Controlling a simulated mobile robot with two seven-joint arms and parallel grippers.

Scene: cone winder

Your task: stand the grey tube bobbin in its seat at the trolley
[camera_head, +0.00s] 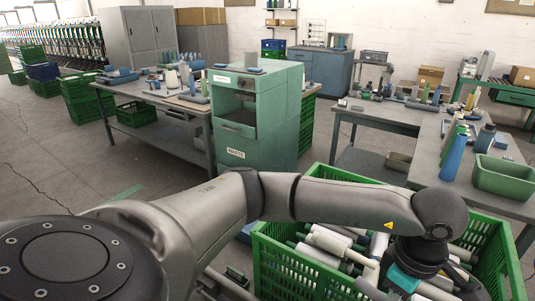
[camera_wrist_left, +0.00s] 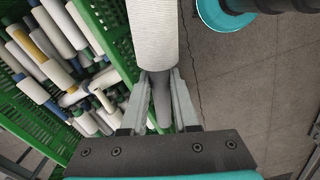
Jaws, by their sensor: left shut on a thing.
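In the left wrist view my left gripper (camera_wrist_left: 160,85) is shut on the bare grey tube end of the bobbin (camera_wrist_left: 162,103). White yarn is wound on the rest of the bobbin, which points away from the gripper and runs out of the top of the view. In the head view my left arm crosses from the left and reaches down at the green crate; its fingers are hidden there. My right gripper's fingers are not seen. I cannot make out the trolley's seat in either view.
The green crate (camera_head: 268,263) is full of loose bobbins; its wall also shows in the left wrist view (camera_wrist_left: 30,124). A grey bench (camera_head: 420,190) with several cones and a green bin (camera_head: 503,178) stands at the right. A green cabinet (camera_head: 262,158) stands behind. Floor (camera_wrist_left: 250,95) shows beside the held bobbin.

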